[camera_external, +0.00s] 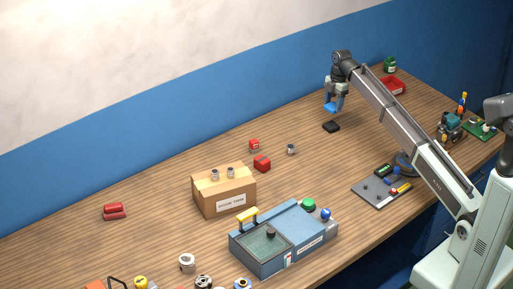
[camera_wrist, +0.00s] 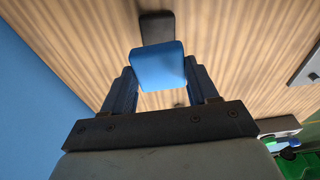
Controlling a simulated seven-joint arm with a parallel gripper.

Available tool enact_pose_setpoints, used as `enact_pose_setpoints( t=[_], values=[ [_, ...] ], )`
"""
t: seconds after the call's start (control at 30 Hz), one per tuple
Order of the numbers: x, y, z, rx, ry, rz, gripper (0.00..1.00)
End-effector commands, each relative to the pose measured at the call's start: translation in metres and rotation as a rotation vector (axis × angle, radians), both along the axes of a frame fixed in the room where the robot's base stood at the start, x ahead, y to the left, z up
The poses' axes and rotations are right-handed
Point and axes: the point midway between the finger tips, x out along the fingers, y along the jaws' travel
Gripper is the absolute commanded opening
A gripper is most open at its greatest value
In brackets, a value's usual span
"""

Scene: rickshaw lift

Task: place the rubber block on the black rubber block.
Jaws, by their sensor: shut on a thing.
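A blue rubber block (camera_wrist: 158,66) is held between the two fingers of my gripper (camera_wrist: 160,85) in the wrist view. In the external view the blue block (camera_external: 330,107) shows at the tip of my gripper (camera_external: 334,102), above the table. The black rubber block (camera_external: 331,127) lies flat on the table just below it, with a visible gap between them. In the wrist view the black block (camera_wrist: 156,25) shows beyond the blue block, which hides part of it.
A red tray (camera_external: 393,86) and a green jar (camera_external: 390,65) stand at the far right. A grey board with small parts (camera_external: 381,193) lies nearer. A small grey-white cylinder (camera_external: 291,149) and red items (camera_external: 262,163) lie to the left. The table around the black block is clear.

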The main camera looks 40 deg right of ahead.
Motion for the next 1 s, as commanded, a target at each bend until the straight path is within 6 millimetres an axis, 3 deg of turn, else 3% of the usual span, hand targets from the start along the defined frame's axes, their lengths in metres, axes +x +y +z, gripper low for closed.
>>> enact_pose_setpoints(
  t=[0.13, 0.6, 1.0],
  values=[
    [-0.001, 0.0, -0.026, 0.0, 0.002, -0.001, 0.28],
    [0.0, 0.0, -0.071, 0.0, 0.0, -0.002, 0.28],
    [0.0, 0.0, -0.075, 0.0, -0.001, -0.002, 0.28]
  ],
)
